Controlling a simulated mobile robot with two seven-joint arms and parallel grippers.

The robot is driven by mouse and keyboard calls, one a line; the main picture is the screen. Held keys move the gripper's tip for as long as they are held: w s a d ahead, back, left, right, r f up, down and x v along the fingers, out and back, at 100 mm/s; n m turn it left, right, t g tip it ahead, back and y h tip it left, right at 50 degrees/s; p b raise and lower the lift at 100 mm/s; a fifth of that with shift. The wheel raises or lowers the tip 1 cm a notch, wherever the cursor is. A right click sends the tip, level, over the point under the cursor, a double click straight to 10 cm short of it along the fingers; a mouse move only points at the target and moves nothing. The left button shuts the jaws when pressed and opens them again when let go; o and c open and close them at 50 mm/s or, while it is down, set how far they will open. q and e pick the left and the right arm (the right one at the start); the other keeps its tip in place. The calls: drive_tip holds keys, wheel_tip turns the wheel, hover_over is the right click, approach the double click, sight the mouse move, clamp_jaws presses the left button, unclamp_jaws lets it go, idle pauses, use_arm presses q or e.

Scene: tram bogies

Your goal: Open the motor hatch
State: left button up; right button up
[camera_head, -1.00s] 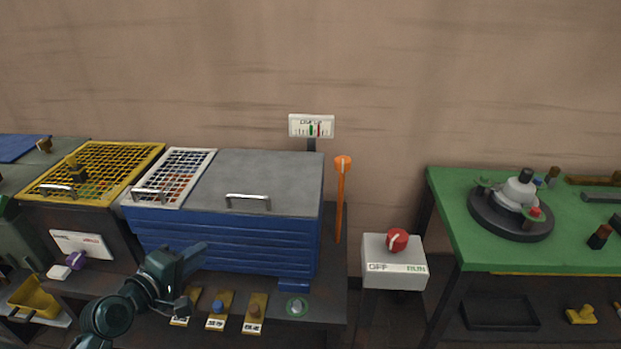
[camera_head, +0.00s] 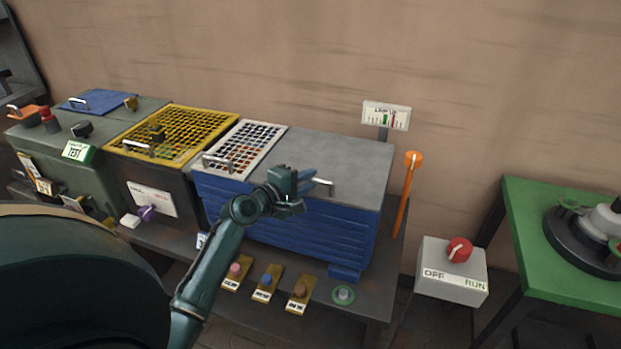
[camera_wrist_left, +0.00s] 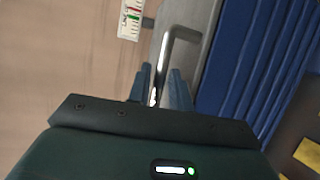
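The grey motor hatch (camera_head: 345,158) is a flat lid lying closed on the blue ribbed motor box (camera_head: 310,228). Its silver bar handle (camera_head: 322,184) is at the lid's front edge, partly hidden by my left gripper (camera_head: 308,181). In the left wrist view the handle (camera_wrist_left: 165,55) runs away from me, its near end between the two blue fingers of the gripper (camera_wrist_left: 160,88). The fingers stand apart, one on each side of the bar; I see no clear grip on it. My right gripper is out of view.
A white grid cover (camera_head: 245,148) and a yellow grid cover (camera_head: 180,133) lie left of the hatch. An orange lever (camera_head: 408,190) stands at its right. A gauge (camera_head: 386,116) is behind. A red OFF/RUN knob (camera_head: 459,250) sits on a grey box.

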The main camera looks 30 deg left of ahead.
use_arm(q)
drive_tip(key=shift+w+d+f, duration=0.15)
drive_tip(key=shift+w, duration=0.5)
drive_tip(key=shift+c, duration=0.5)
clamp_jaws()
